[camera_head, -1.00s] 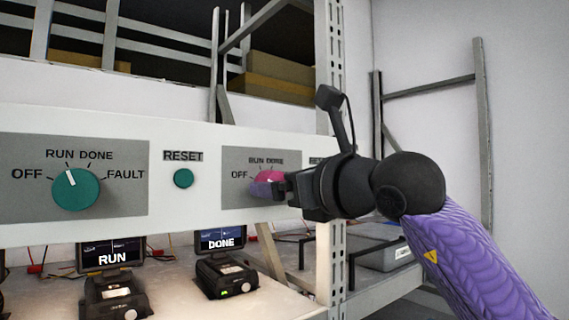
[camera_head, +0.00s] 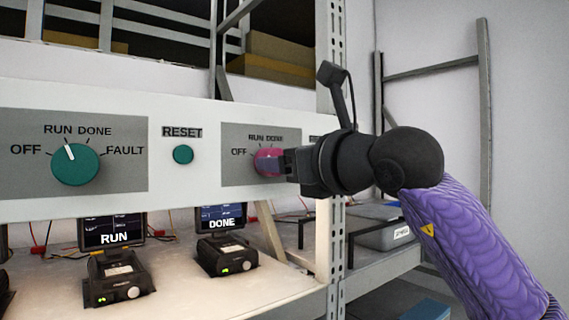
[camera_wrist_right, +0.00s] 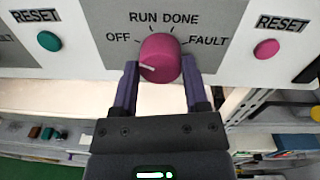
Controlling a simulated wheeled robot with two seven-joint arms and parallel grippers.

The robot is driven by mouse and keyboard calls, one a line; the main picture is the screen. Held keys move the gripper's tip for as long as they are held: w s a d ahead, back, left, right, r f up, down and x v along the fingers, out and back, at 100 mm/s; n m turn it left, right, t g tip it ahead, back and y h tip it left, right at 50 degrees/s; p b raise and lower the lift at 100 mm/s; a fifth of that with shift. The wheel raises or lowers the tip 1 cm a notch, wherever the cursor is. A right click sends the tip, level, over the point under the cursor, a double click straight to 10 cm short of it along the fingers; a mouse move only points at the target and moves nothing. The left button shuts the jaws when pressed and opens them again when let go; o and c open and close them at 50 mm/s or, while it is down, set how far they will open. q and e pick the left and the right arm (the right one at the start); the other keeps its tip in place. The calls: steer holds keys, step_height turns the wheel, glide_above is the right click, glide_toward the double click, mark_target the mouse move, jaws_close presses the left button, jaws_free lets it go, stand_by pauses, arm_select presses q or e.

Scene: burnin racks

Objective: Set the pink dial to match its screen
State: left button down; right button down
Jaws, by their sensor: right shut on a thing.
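The pink dial (camera_head: 261,156) is on a grey plate of the white panel, marked OFF, RUN, DONE and FAULT. In the right wrist view the pink dial (camera_wrist_right: 160,52) has a white mark on the left of its face, toward the OFF side. My right gripper (camera_head: 272,163) has its purple fingers on either side of the dial and is shut on it; it also shows in the right wrist view (camera_wrist_right: 160,72). The screen (camera_head: 222,218) below the pink dial reads DONE. My left gripper is not in view.
A teal dial (camera_head: 75,165) to the left points at RUN, above a screen (camera_head: 111,231) reading RUN. A teal RESET button (camera_head: 183,155) lies between the dials. A pink RESET button (camera_wrist_right: 266,48) is right of the pink dial. A metal rack post (camera_head: 338,230) stands close to my right arm.

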steer(key=shift+d+m+t+b, duration=0.1)
steer(key=shift+m+t+b, duration=0.3)
steer(key=shift+m+b, duration=6.5)
steer(key=m+p, duration=0.3)
steer(key=m, duration=0.1)
steer(key=shift+p, duration=0.35)
steer(key=shift+c, duration=0.5)
jaws_free()
steer(key=shift+f, duration=0.1)
